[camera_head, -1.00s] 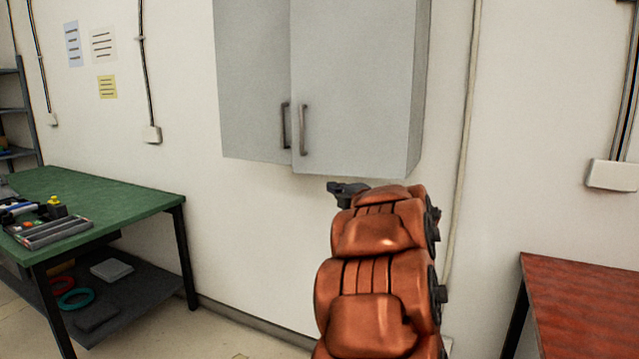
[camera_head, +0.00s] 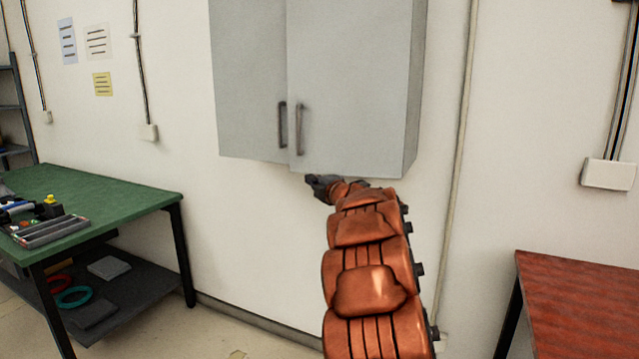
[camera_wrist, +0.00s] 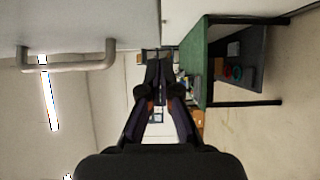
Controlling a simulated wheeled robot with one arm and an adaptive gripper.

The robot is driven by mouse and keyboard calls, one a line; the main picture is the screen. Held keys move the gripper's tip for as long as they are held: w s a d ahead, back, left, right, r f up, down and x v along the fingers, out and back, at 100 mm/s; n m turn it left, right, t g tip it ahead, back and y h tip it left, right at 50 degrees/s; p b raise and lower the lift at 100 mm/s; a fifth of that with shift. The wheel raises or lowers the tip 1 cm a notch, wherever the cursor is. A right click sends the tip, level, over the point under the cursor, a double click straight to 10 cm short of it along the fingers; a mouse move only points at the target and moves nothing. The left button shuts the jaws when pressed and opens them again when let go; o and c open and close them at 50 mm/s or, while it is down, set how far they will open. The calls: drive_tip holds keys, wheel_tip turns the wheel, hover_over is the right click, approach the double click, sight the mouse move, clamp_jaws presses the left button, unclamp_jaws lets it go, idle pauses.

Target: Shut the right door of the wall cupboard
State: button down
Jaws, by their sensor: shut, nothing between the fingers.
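The grey wall cupboard hangs on the wall in the head view. Its right door (camera_head: 350,90) and left door (camera_head: 247,85) both face me, with grey bar handles beside the seam. The right door looks almost level with the left one, with a slight step at the seam; I cannot tell whether it is fully shut. My gripper (camera_head: 318,186) is just below the right door's lower edge, near the handle side; contact cannot be told. In the wrist view my gripper (camera_wrist: 158,72) is shut and empty, and a bar handle (camera_wrist: 75,60) shows at upper left.
A green workbench (camera_head: 110,215) with tools and a lower shelf stands at left. A red-topped table (camera_head: 575,300) is at lower right. A cable conduit (camera_head: 463,140) runs down the wall right of the cupboard. The wall below the cupboard is otherwise clear.

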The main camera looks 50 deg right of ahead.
sight(319, 172)
drive_tip(key=shift+w+d+f+p, duration=0.1)
drive_tip(key=shift+w+d+p, duration=0.3)
drive_tip(key=shift+d, duration=0.45)
drive_tip(key=shift+w+d+p, duration=0.15)
drive_tip(key=shift+w+d, duration=0.3)
drive_tip(key=shift+d, duration=0.4)
drive_tip(key=w+d+m+h, duration=0.1)
drive_tip(key=w+d+g+h+b, duration=0.1)
drive_tip(key=d, duration=0.1)
drive_tip(key=w+d+m+h, duration=0.1)
drive_tip(key=shift+d+m+h, duration=0.3)
drive_tip(key=shift+d+g+h, duration=0.25)
drive_tip(key=shift+g+h, duration=0.05)
drive_tip(key=shift+d+r, duration=0.1)
drive_tip(key=shift+r, duration=0.2)
drive_tip(key=shift+s, duration=0.1)
drive_tip(key=shift+b, duration=0.35)
